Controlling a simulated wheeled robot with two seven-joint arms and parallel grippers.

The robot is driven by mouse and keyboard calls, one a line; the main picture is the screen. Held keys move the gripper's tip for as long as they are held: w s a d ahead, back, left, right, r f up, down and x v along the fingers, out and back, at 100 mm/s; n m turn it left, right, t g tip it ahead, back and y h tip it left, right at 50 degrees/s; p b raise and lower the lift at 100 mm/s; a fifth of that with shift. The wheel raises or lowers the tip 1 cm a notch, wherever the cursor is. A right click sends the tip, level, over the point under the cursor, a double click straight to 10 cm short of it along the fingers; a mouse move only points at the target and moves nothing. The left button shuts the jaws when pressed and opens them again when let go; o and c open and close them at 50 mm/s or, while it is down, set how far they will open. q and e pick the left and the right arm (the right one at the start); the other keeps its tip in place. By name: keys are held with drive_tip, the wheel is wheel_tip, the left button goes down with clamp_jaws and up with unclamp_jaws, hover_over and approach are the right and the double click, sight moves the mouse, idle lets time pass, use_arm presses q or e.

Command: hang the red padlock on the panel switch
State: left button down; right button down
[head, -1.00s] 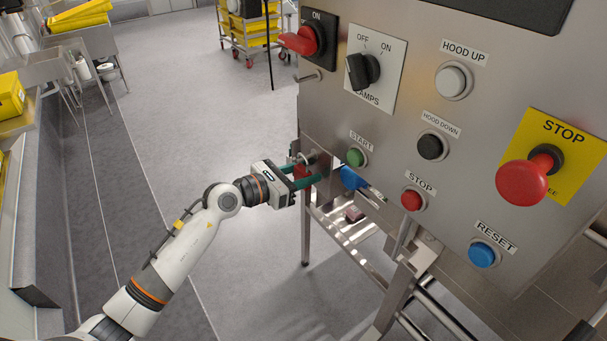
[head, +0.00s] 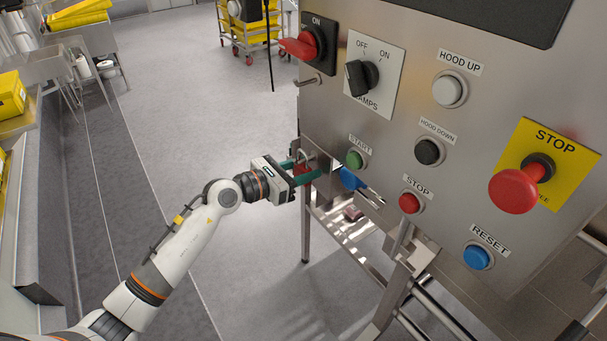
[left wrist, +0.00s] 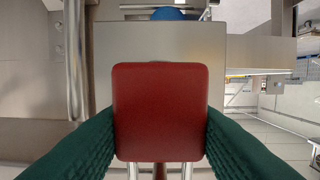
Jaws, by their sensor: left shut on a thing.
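The red padlock (head: 302,168) is held between the green fingers of my left gripper (head: 304,172), beside the lower left edge of the panel. Its silver shackle points up in the head view. The left wrist view shows the red body (left wrist: 160,110) squeezed between both fingers (left wrist: 160,135), with two shackle legs at the bottom edge. The panel switch (head: 303,45), with a red handle on a black ON plate, is at the panel's upper left, well above the padlock and apart from it. My right gripper is not in view.
The steel panel (head: 400,130) carries several buttons, a black lamps knob (head: 362,77) and a large red stop button (head: 520,185). A metal peg (head: 308,79) sticks out below the switch. A blue object (head: 350,178) is near the gripper.

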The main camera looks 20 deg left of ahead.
sight(299, 173)
use_arm(q)
drive_tip(key=shift+s+a, duration=0.1)
drive_tip(key=shift+f+v, duration=0.1)
drive_tip(key=shift+v, duration=0.7)
drive_tip(key=shift+f+v, duration=0.15)
drive_tip(key=shift+v, duration=0.6)
drive_tip(key=shift+f+v, duration=0.1)
drive_tip(key=shift+v, duration=0.7)
drive_tip(key=shift+f+v, duration=0.15)
drive_tip(key=shift+v, duration=0.65)
